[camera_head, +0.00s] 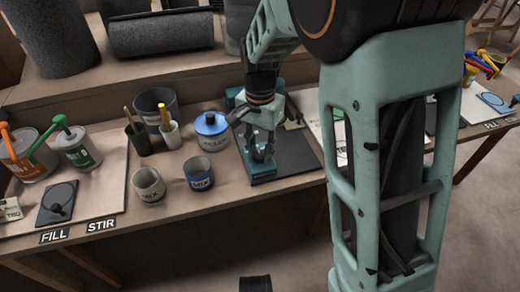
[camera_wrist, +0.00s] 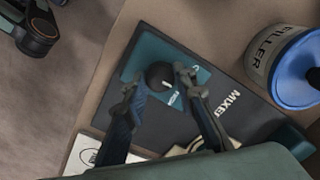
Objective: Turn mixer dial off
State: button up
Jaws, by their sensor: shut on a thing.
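The mixer (camera_wrist: 240,107) is a dark flat unit with a teal end panel and the word MIXER on it. It also shows on the bench in the head view (camera_head: 295,152). Its dial (camera_wrist: 159,73) is a small round black knob with a pale mark, set on the teal panel. My gripper (camera_wrist: 157,82) reaches down over this panel, its two fingers on either side of the dial and shut on it. In the head view my gripper (camera_head: 262,153) stands over the mixer's front end and hides the dial.
A blue-lidded FILLER pot (camera_head: 211,130) stands left of the mixer, with a blue MIX cup (camera_head: 199,172) and a pale cup (camera_head: 148,184) in front. Dark and white holders with sticks stand behind. Paint cans (camera_head: 78,149) are at far left.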

aim_at(260, 154)
jog(key=n+p, duration=0.3)
jog(key=n, duration=0.1)
jog(key=shift+r+n, duration=0.15)
jog(key=shift+n, duration=0.15)
jog(key=n+p, duration=0.2)
jog(key=n, duration=0.3)
dwell(0.6)
jog(key=o, duration=1.2)
jog(key=shift+c, duration=0.2)
notch_tip(260, 154, up, 12)
